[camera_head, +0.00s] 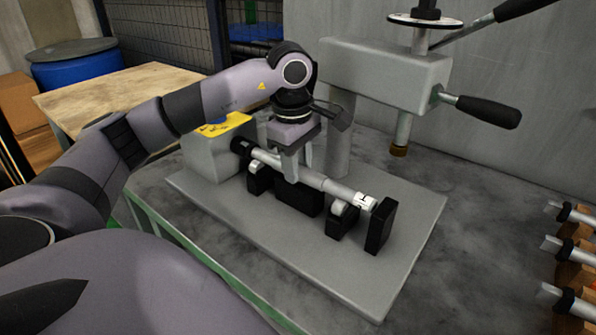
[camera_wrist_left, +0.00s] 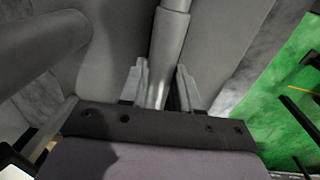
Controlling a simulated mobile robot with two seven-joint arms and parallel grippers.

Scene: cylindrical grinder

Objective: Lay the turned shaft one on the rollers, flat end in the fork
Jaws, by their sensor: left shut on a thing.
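The turned shaft (camera_head: 329,185) is a grey stepped bar with a marked white band near its right end. My left gripper (camera_head: 294,170) is shut on its middle from above. In the left wrist view the shaft (camera_wrist_left: 169,40) runs between the two fingers of the gripper (camera_wrist_left: 160,88). The shaft lies along the line of the rollers (camera_head: 342,213), at or just above them; I cannot tell whether it touches. Its left end is at the dark fork (camera_head: 240,148) beside the grey housing, and how it sits there is unclear. My right gripper is not in view.
A black upright block (camera_head: 380,226) stands just past the shaft's right end on the grey base plate (camera_head: 415,215). A press with a black-handled lever (camera_head: 488,111) overhangs behind. Several other shafts (camera_head: 572,250) rest on a wooden rack at the right edge.

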